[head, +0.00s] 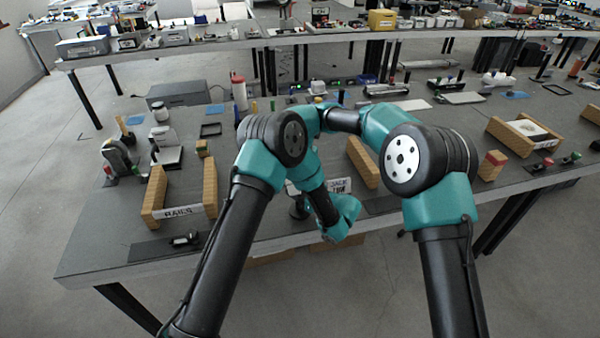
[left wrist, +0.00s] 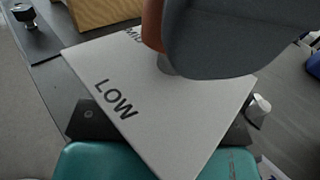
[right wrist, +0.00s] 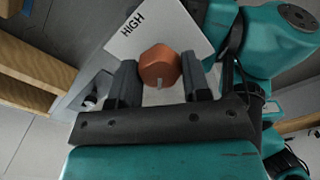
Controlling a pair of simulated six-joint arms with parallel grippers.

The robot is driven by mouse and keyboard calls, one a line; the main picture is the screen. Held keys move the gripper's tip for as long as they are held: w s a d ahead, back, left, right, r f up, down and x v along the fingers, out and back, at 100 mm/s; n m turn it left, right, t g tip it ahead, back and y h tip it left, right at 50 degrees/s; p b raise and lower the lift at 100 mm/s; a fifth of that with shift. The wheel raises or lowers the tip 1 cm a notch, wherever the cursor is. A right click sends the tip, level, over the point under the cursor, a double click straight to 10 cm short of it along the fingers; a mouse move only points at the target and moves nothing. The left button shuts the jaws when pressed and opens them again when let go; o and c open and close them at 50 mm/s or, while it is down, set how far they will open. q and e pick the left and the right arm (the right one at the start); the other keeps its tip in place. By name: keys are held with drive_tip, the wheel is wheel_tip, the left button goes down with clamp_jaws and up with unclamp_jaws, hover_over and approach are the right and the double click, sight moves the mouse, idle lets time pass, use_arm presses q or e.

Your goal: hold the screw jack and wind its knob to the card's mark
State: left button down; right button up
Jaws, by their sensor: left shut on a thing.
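The screw jack shows as a pale plate (left wrist: 140,105) in the left wrist view, with LOW and a partly hidden MID. HIGH shows in the right wrist view. An orange knob (right wrist: 159,67) with a pale pointer mark stands over the plate. My left gripper (head: 340,226) is shut on the jack; the plate hides its fingers. My right gripper (right wrist: 161,84) has its fingers on either side of the knob; whether they press it is unclear. A card (head: 339,187) reading JACK LOW stands on the bench, partly covered by my arm.
A wooden-sided holder labelled RAILS (head: 180,211) stands at the bench's left. Another wooden-sided holder (head: 510,140) is at the right. My arms cross over the middle; the bench's front edge is close.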

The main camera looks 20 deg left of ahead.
use_arm(q)
drive_tip(key=shift+s+f, duration=0.15)
drive_tip(key=shift+f, duration=0.2)
use_arm(e)
drive_tip(key=shift+c, duration=0.7)
drive_tip(key=shift+n, duration=0.3)
drive_tip(key=n, duration=0.4)
drive_tip(key=shift+n, duration=2.2)
drive_tip(key=o, duration=0.6)
drive_tip(key=shift+o, duration=0.2)
drive_tip(key=shift+r, duration=0.1)
